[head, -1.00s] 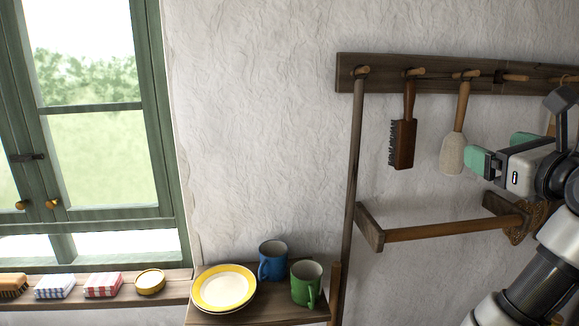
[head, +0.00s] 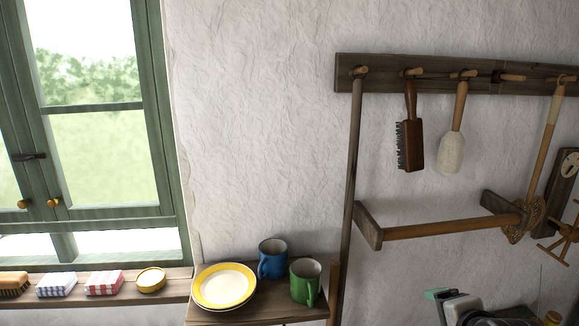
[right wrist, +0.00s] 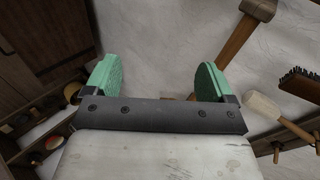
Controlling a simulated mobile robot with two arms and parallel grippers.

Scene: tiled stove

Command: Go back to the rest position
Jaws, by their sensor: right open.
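My right gripper shows in the right wrist view (right wrist: 155,85) with its two green-padded fingers wide apart and nothing between them. In the head view only a small part of the right gripper (head: 440,296) shows at the bottom edge, below the wooden bar. It is clear of the peg rail and of the things hanging there. My left gripper is in neither view.
A peg rail (head: 430,75) holds a dark brush (head: 410,143) and a pale-headed tool (head: 452,150). Below is a wooden bar (head: 450,228). A small shelf (head: 245,314) holds yellow-rimmed plates (head: 223,287), a blue mug (head: 271,260) and a green mug (head: 305,283).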

